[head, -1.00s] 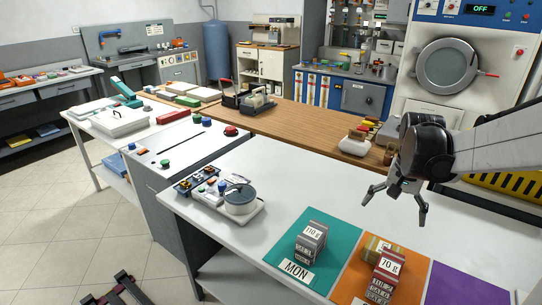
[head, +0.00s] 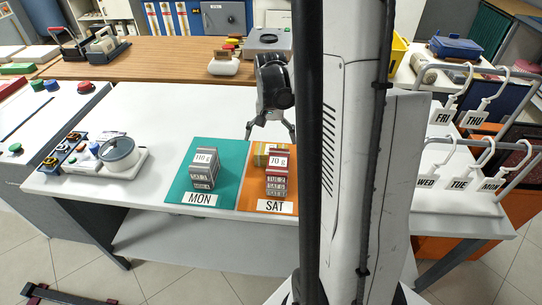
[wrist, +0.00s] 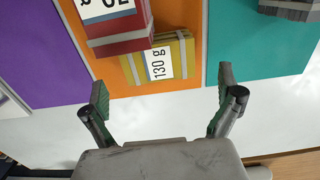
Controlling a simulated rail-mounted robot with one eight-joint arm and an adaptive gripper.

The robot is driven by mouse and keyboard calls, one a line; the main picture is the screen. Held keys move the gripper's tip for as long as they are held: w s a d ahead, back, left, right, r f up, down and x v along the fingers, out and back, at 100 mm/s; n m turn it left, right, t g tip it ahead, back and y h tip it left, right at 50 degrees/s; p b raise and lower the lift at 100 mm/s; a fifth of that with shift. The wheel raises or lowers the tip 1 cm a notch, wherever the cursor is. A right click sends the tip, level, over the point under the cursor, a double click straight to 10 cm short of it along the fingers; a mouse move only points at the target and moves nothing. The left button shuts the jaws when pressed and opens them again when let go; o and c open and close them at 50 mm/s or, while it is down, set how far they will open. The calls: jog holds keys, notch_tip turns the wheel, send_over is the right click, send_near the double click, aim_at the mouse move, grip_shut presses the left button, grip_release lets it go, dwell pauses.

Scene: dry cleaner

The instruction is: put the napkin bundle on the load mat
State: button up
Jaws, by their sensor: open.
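Three bundles could be the napkin bundle; no label names one. A grey bundle marked 110 g (head: 204,168) sits on the teal MON mat (head: 222,183). A red bundle marked 70 g (head: 279,170) and a yellow bundle (head: 261,150), the yellow one just behind it, sit on the orange SAT mat (head: 250,190). In the wrist view the yellow bundle (wrist: 184,47) reads 130 g, beside the red one (wrist: 122,42). My gripper (head: 270,134) is open and empty behind the orange mat, its fingers (wrist: 163,88) spread wide towards the yellow bundle. No mat is labelled load.
A purple mat (wrist: 45,55) adjoins the orange one; my column hides it in the head view. A round-topped device (head: 119,155) stands left on the white table. Right is a rack of weekday tags (head: 455,185). The table left of the teal mat is mostly clear.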

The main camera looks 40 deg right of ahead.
jog(key=shift+s+f, duration=0.15)
jog(key=shift+f, duration=2.45)
jog(key=shift+c, duration=0.4)
jog(key=c, duration=1.2)
jog(key=shift+o, duration=0.2)
jog(key=shift+r, duration=0.1)
